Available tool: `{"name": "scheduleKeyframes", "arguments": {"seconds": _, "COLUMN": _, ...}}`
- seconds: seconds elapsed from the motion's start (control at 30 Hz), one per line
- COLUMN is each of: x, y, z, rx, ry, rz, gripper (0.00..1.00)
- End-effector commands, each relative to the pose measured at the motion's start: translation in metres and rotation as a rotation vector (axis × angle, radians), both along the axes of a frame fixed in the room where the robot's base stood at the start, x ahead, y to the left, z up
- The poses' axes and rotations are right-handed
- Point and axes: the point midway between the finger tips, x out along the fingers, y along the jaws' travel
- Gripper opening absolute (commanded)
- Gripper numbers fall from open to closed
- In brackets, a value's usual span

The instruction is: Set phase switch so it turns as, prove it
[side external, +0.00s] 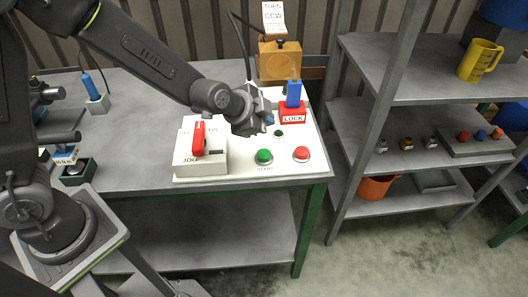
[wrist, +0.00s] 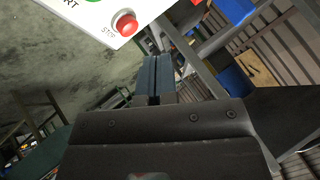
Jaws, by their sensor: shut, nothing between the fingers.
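A white control panel (side external: 235,172) sits on the bench. A white box (side external: 187,162) on its left carries an upright red lever (side external: 198,138) and the label JOG; its upper labels are too small to read. A red block marked LOCK (side external: 292,118) with a blue piece (side external: 293,93) stands at the back right. A green START button (side external: 264,157) and red STOP button (side external: 301,154) are in front; STOP also shows in the wrist view (wrist: 125,23). A paper sign (side external: 272,16) reads TURN CCW. My gripper (side external: 269,120) is shut and empty above the panel, left of LOCK. I cannot tell which part is the phase switch.
An orange-brown box (side external: 280,61) stands behind the panel, below the sign. A small green round part (side external: 278,133) lies near my gripper. Shelves (side external: 415,75) on the right hold a yellow jug (side external: 480,60) and small parts. The bench's left middle is clear.

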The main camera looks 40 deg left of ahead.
Motion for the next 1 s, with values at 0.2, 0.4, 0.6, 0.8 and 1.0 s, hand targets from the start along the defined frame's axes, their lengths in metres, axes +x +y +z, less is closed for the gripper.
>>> {"name": "scheduleKeyframes", "arguments": {"seconds": 0.2, "x": 0.000, "y": 0.000, "z": -0.032, "rx": 0.000, "ry": 0.005, "rz": -0.001, "gripper": 0.00}}
{"name": "scheduleKeyframes", "arguments": {"seconds": 0.4, "x": 0.000, "y": 0.000, "z": -0.057, "rx": -0.001, "ry": 0.003, "rz": 0.001, "gripper": 0.00}}
{"name": "scheduleKeyframes", "arguments": {"seconds": 0.6, "x": 0.000, "y": 0.000, "z": -0.072, "rx": -0.001, "ry": 0.002, "rz": 0.000, "gripper": 0.00}}
{"name": "scheduleKeyframes", "arguments": {"seconds": 0.8, "x": 0.000, "y": 0.000, "z": -0.075, "rx": -0.002, "ry": 0.000, "rz": 0.001, "gripper": 0.00}}
{"name": "scheduleKeyframes", "arguments": {"seconds": 1.0, "x": 0.000, "y": 0.000, "z": -0.075, "rx": -0.001, "ry": -0.001, "rz": 0.000, "gripper": 0.00}}
